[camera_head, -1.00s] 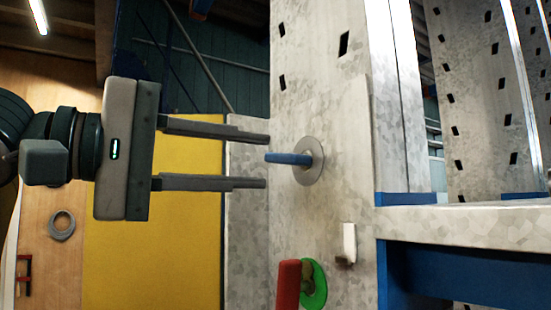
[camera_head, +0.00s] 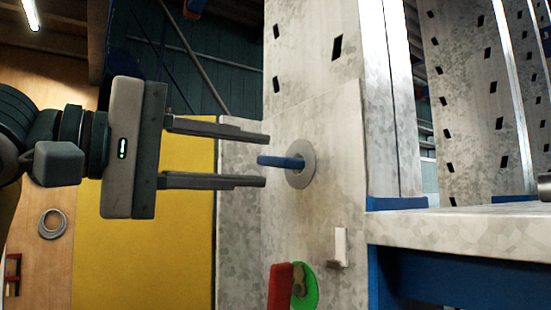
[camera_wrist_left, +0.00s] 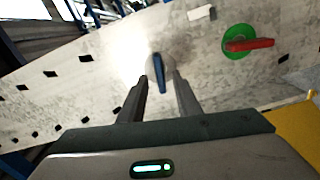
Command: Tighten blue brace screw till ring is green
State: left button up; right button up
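The blue brace screw (camera_head: 281,161) is a blue bar handle standing out from the grey metal upright, with a grey ring (camera_head: 301,165) around its base. My left gripper (camera_head: 267,161) is open, with one finger above and one below the outer end of the blue handle and gaps on both sides. In the left wrist view the blue handle (camera_wrist_left: 160,74) shows between and just beyond the two fingertips (camera_wrist_left: 160,88), in front of its grey ring. My right gripper is not in view.
A red handle (camera_head: 280,287) on a green ring (camera_head: 306,288) sits lower on the same upright. A small white bracket (camera_head: 340,247) is beside it. A grey shelf beam (camera_head: 460,228) with blue parts juts out to the right. A yellow panel (camera_head: 140,250) stands behind my arm.

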aim_at(269, 162)
pick_arm(q)
jog(key=shift+p+x, duration=0.45)
jog(key=shift+x, duration=1.05)
jog(key=shift+p+x, duration=0.4)
jog(key=shift+x, duration=0.6)
grip_shut()
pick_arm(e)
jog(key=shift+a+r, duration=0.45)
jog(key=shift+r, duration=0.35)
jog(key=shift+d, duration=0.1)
